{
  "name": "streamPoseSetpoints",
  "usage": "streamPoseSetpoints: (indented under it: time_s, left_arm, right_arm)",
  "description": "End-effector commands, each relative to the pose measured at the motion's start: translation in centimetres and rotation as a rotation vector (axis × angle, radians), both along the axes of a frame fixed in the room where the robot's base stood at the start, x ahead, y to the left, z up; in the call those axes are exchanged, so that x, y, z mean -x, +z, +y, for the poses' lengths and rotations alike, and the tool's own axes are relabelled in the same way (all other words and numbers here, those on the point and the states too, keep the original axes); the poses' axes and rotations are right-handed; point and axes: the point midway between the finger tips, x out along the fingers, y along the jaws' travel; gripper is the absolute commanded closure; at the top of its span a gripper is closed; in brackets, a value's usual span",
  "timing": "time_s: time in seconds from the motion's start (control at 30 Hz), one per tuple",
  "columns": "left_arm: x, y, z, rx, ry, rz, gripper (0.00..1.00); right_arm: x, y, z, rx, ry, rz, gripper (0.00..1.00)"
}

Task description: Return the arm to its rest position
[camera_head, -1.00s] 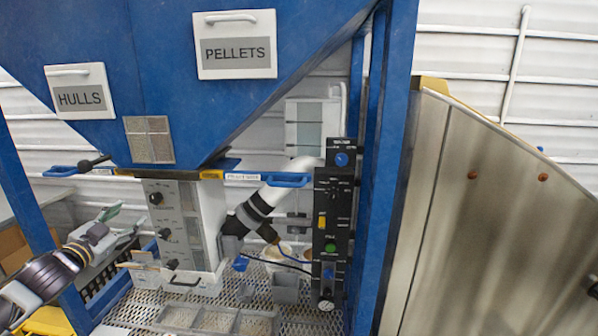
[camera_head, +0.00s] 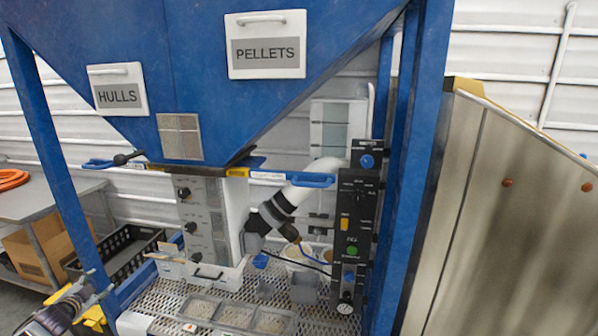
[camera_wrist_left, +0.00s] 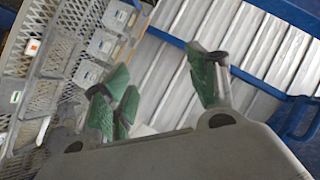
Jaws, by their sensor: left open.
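My left gripper (camera_head: 98,288) is at the lower left edge of the head view, with the dark wrist below it partly cut off by the frame. It is in front of the frame's blue left leg. In the left wrist view the left gripper (camera_wrist_left: 160,88) shows its green-padded fingers spread apart, with nothing between them. My right arm and gripper are in neither view.
The blue hopper (camera_head: 200,60) stands on blue posts above a perforated metal deck (camera_head: 160,300) with sample trays (camera_head: 236,317). A black control panel (camera_head: 354,225) is at right. A grey bench (camera_head: 50,195) and black crate (camera_head: 125,248) are at left.

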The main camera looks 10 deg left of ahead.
Motion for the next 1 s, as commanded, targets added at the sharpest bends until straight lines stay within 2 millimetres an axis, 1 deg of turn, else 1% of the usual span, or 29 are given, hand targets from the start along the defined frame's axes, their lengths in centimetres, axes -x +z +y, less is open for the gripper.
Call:
streamPoseSetpoints:
  time_s: [0.03, 0.1, 0.17, 0.2, 0.33, 0.4, 0.47, 0.6, 0.73, 0.8, 0.87, 1.0]
  left_arm:
    - [1.0, -2.2, 0.7, 0.006, 0.021, 0.028, 0.42]
    - [2.5, -5.0, 1.6, 0.012, 0.045, 0.065, 0.42]
    - [3.8, -7.4, 2.2, 0.017, 0.065, 0.096, 0.42]
    - [4.7, -9.0, 2.5, 0.022, 0.078, 0.117, 0.42]
    - [7.7, -14.1, 3.2, 0.041, 0.117, 0.184, 0.42]
    - [9.5, -16.9, 3.3, 0.053, 0.138, 0.221, 0.42]
    - [11.1, -19.2, 3.2, 0.063, 0.153, 0.253, 0.42]
    - [14.8, -24.5, 2.7, 0.090, 0.187, 0.326, 0.42]
    - [18.4, -29.2, 1.6, 0.118, 0.214, 0.392, 0.42]
    - [20.4, -31.6, 0.8, 0.134, 0.227, 0.428, 0.42]
    - [22.1, -33.6, 0.0, 0.149, 0.238, 0.457, 0.42]
    - [26.1, -38.2, -2.3, 0.186, 0.260, 0.527, 0.42]
  right_arm:
    - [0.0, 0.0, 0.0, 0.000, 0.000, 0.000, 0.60]
    - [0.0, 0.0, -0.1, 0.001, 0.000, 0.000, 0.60]
    - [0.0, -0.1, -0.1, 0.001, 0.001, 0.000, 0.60]
    - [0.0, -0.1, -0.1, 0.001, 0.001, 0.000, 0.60]
    - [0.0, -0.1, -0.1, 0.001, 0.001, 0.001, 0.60]
    - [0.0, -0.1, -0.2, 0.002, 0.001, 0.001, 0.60]
    - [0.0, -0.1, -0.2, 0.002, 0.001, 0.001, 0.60]
    - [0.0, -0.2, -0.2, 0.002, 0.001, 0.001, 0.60]
    - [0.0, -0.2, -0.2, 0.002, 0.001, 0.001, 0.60]
    - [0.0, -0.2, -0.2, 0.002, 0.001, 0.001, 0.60]
    - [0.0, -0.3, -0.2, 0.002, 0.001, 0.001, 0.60]
    - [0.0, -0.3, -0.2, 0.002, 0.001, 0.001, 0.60]
